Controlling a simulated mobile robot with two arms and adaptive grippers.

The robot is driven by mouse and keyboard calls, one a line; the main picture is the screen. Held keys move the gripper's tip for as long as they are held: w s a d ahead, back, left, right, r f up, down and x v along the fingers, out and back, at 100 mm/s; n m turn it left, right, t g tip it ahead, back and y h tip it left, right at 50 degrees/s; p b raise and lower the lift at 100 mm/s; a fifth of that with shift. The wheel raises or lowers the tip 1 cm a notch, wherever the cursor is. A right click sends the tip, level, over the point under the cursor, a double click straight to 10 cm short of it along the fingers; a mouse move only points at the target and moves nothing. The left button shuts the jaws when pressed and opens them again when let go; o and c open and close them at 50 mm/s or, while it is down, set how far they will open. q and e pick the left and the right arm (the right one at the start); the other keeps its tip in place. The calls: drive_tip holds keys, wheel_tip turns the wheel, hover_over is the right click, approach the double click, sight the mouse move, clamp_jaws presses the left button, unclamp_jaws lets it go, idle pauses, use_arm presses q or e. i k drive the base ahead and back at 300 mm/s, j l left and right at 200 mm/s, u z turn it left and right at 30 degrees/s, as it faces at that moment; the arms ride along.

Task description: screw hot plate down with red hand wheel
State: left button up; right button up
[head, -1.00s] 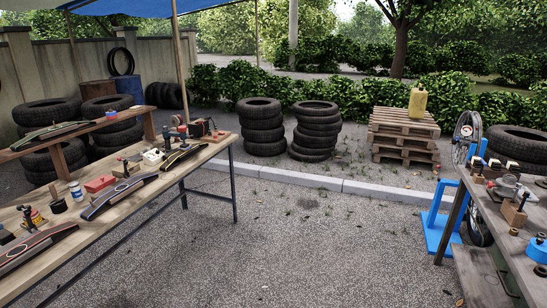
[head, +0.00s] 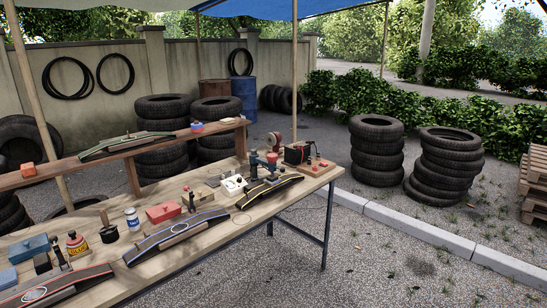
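I cannot make out a hot plate or a red hand wheel for certain. A dark clamp-like tool with a round base (head: 257,165) stands toward the far end of the wooden workbench (head: 215,247). A reddish round part on a stand (head: 274,141) is just behind it, too small to identify. Neither of my grippers is in the head view.
A raised wooden shelf (head: 108,155) runs behind.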

sight(272, 157)
drive_tip(key=i+l+u, duration=0.15)
drive_tip(key=u, duration=0.75)
drive_tip(key=i+l+u, duration=0.25)
drive_tip(key=l, duration=0.2)
drive_tip(key=i+l+u, duration=0.1)
drive_tip(key=l+u, duration=0.15)
drive_tip(key=l, duration=0.25)
drive_tip(key=i+l+u, duration=0.1)
drive_tip(key=l+u, duration=0.15)
drive_tip(key=l, duration=0.25)
drive_tip(key=l+u, duration=0.25)
drive_tip(key=l, duration=0.25)
drive_tip(key=i, duration=0.05)
